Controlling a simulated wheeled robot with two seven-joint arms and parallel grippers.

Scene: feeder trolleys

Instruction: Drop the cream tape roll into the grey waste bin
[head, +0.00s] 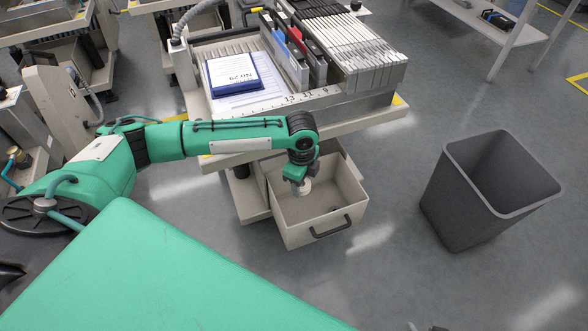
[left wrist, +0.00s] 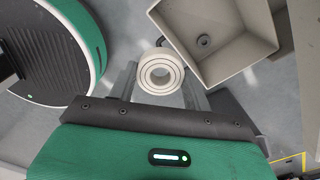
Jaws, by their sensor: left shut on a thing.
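My left gripper (head: 302,188) is shut on the cream tape roll (head: 306,184), in front of the trolley and over the open beige drawer in the head view. In the left wrist view, the roll (left wrist: 146,77) is a pale ring between the two fingers of my left gripper (left wrist: 160,88). The grey waste bin (head: 455,195) stands on the floor to the right, apart from the gripper, with its open top showing. Small dark parts at the head view's bottom edge may be my right gripper; its jaws cannot be made out.
The beige drawer (head: 283,233) has a dark handle and a small dark round thing inside; the wrist view shows it too (left wrist: 236,66). Above it is the trolley (head: 345,122) with feeders and a notepad (head: 232,74). Clear floor lies between drawer and bin.

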